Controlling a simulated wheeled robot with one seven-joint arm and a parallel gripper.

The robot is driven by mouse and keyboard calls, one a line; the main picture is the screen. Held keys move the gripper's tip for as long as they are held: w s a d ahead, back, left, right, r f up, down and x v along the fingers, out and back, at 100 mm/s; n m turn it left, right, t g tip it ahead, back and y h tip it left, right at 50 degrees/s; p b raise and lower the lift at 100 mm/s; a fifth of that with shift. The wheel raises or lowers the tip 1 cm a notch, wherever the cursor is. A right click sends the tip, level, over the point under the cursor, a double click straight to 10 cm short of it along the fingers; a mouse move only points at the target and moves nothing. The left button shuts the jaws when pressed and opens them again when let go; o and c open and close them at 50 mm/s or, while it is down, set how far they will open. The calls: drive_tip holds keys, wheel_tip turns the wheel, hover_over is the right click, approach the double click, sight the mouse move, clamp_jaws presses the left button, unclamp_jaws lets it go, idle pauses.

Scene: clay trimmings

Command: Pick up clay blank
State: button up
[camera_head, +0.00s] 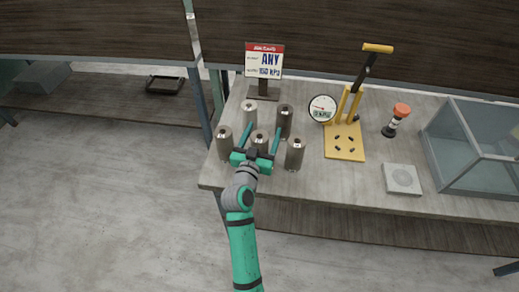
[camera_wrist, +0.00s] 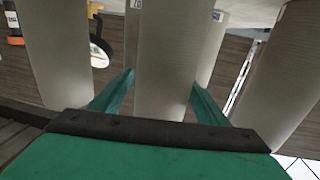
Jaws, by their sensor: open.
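Several grey-brown clay blanks stand upright in a cluster on the table's left part in the head view, among them a left one (camera_head: 224,143), a right one (camera_head: 294,154), and two behind (camera_head: 249,114) and (camera_head: 284,121). My gripper (camera_head: 261,134) is open, its two teal fingers on either side of the middle clay blank (camera_head: 259,143). In the wrist view the fingers (camera_wrist: 160,88) flank that blank (camera_wrist: 161,60) with small gaps visible at both sides. Neighbouring blanks stand close on the left (camera_wrist: 60,50) and right (camera_wrist: 268,85). The blanks' bases are partly hidden by my gripper.
The table's front edge (camera_head: 330,202) has bare space.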

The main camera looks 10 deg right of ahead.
drive_tip(key=shift+w, duration=0.1)
drive_tip(key=c, duration=1.5)
drive_tip(key=shift+r, duration=0.1)
drive_tip(key=shift+c, duration=0.6)
